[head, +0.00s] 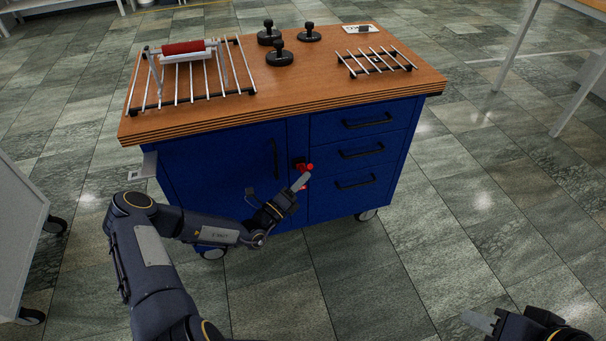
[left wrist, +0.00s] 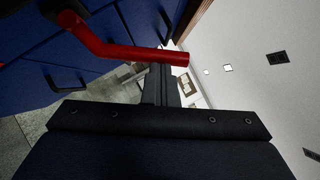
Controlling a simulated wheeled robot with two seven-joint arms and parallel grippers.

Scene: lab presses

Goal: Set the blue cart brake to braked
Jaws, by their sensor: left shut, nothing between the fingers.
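The blue cart (head: 225,165) stands in front of me with a wooden top. A red brake lever (head: 309,167) is on its front, between the door and the drawers. The left wrist view shows the lever (left wrist: 125,51) as a bent red rod, running from a dark pivot at upper left to a free end near my fingertips. My left gripper (head: 301,181) is shut and empty, right at the lever. Its fingers (left wrist: 160,82) also show in the wrist view; whether they touch the rod, I cannot tell. My right gripper (head: 478,320) is at the bottom right edge, partly cut off.
The wooden top (head: 330,85) holds two wire racks, a red-and-white roller and several black knobbed weights. A black door handle (head: 275,158) and drawer handles (head: 362,153) stick out of the front. A grey cabinet (head: 20,240) stands at left.

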